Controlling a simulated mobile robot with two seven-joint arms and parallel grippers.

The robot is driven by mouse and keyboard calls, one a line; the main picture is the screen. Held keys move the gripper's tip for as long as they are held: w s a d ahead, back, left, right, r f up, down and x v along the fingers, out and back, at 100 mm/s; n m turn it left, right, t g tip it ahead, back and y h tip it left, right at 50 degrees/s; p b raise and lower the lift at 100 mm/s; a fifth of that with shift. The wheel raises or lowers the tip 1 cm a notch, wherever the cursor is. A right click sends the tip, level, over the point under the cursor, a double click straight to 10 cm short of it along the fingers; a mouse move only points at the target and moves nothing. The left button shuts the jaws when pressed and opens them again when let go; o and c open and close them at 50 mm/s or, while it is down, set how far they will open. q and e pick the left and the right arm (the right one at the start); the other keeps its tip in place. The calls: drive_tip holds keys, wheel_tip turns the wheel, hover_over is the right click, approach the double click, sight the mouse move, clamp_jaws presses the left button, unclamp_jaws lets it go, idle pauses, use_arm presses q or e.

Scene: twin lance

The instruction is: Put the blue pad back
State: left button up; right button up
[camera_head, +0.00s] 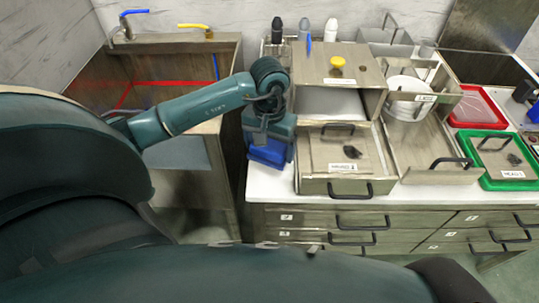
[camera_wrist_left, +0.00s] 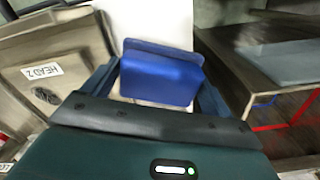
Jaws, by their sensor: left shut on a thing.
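The blue pad (camera_wrist_left: 160,78) is a flat blue piece with a raised back edge. In the left wrist view it sits between the two fingers of my left gripper (camera_wrist_left: 158,88). In the head view my left gripper (camera_head: 269,142) points down at the left end of the white counter, shut on the blue pad (camera_head: 267,153). My right gripper is not in view.
A green tray (camera_head: 511,184) and a red tray (camera_head: 459,121) lie at the right. A white bucket (camera_head: 405,107) stands behind.

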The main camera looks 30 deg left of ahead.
sight(269, 158)
use_arm(q)
drive_tip(key=shift+f, duration=0.7)
wheel_tip(269, 158, down, 3)
drive_tip(key=shift+r, duration=0.1)
drive_tip(key=shift+f, duration=0.3)
drive_tip(key=o, duration=0.6)
drive_tip(key=shift+r, duration=0.1)
drive_tip(key=shift+o, duration=1)
